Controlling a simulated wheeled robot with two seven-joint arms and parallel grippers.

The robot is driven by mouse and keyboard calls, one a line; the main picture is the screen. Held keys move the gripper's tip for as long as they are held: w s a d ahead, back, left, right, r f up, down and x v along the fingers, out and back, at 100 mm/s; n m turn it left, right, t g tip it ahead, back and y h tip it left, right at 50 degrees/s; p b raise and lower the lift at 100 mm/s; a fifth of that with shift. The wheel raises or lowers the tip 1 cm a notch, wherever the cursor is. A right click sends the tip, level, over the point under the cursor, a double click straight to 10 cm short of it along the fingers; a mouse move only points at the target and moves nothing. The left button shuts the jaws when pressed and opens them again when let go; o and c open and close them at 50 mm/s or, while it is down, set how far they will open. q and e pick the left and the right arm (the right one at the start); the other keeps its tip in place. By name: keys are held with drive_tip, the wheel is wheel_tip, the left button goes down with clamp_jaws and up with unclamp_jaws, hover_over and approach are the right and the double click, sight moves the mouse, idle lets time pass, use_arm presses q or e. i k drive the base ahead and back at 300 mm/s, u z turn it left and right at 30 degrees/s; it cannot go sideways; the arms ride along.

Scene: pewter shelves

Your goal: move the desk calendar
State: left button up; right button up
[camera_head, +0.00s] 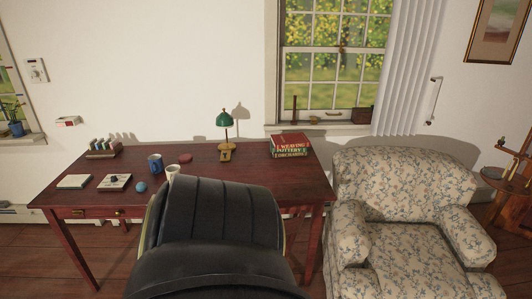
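I cannot clearly pick out a desk calendar in the head view. On the left part of the dark red wooden desk (215,175) lies a small flat white block or pad (74,182). To its right is a small white-topped item with dark marks (115,182). Either could be the calendar, but they are too small to tell. A black chair (215,230) stands in front of the desk and hides part of its front and top. Neither of my grippers is in view.
The desk also holds a rack (103,149), blue ball (141,187), blue mug (155,164), pale cup (173,172), red round item (186,158), green lamp (225,119) and stacked books (290,145). A floral armchair (405,205) stands close on the right.

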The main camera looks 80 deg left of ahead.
sight(105, 185)
drive_tip(key=u, duration=0.35)
drive_tip(key=k, duration=0.35)
drive_tip(key=u, duration=2.95)
